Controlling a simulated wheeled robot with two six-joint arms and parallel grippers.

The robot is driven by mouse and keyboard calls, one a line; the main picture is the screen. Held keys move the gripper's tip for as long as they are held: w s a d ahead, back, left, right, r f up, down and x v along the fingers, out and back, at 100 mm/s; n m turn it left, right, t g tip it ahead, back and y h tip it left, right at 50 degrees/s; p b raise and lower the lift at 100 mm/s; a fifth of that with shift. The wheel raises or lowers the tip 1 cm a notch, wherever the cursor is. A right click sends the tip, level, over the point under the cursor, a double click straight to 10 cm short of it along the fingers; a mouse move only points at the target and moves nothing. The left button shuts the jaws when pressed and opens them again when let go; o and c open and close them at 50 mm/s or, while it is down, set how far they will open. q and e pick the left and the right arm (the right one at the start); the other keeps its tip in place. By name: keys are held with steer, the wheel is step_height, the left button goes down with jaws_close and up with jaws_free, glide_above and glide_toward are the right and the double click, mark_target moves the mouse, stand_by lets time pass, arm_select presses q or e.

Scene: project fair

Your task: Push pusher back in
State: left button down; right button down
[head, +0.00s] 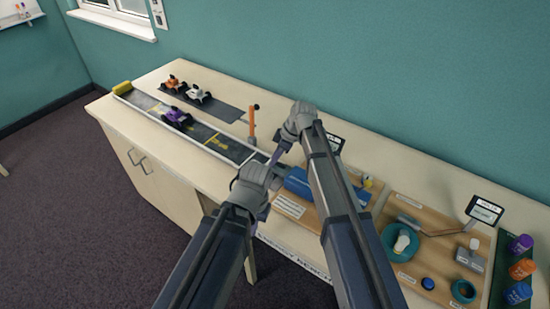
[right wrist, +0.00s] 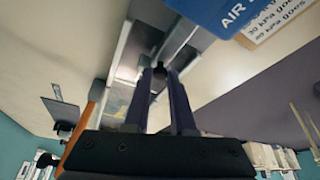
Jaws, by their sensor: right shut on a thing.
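A blue air cylinder block (head: 299,183) lies on the bench, partly covered by my right arm. Its corner, with the letters AIR, shows at the top right of the right wrist view (right wrist: 215,12). My right gripper (head: 278,158) points down between the track's near end and the block. In the right wrist view its two fingers (right wrist: 163,78) are closed on a small dark piece (right wrist: 158,68), which looks like the pusher's end. Most of the pusher is hidden. My left gripper (head: 263,212) hangs over the bench's front edge, its fingertips largely hidden by its own hand.
A dark track (head: 225,146) with a purple car (head: 177,117) runs to a yellow end stop (head: 122,88). An orange post (head: 251,126) stands beside it. Two other cars (head: 198,92) stand behind. At right are a teal ring (head: 400,257) and several bottles (head: 521,268).

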steer(key=s+d, duration=0.1)
steer(key=d, duration=0.1)
steer(key=s+d, duration=0.2)
steer(key=c, duration=0.7)
jaws_free()
steer(key=shift+c, duration=0.2)
steer(key=shift+r, duration=0.1)
steer(key=shift+d+r+p, duration=0.2)
steer(key=shift+r+p, duration=0.35)
steer(key=shift+p, duration=0.15)
steer(key=p+v, duration=0.6)
steer(key=shift+d+r, duration=0.15)
steer(key=shift+r, duration=0.1)
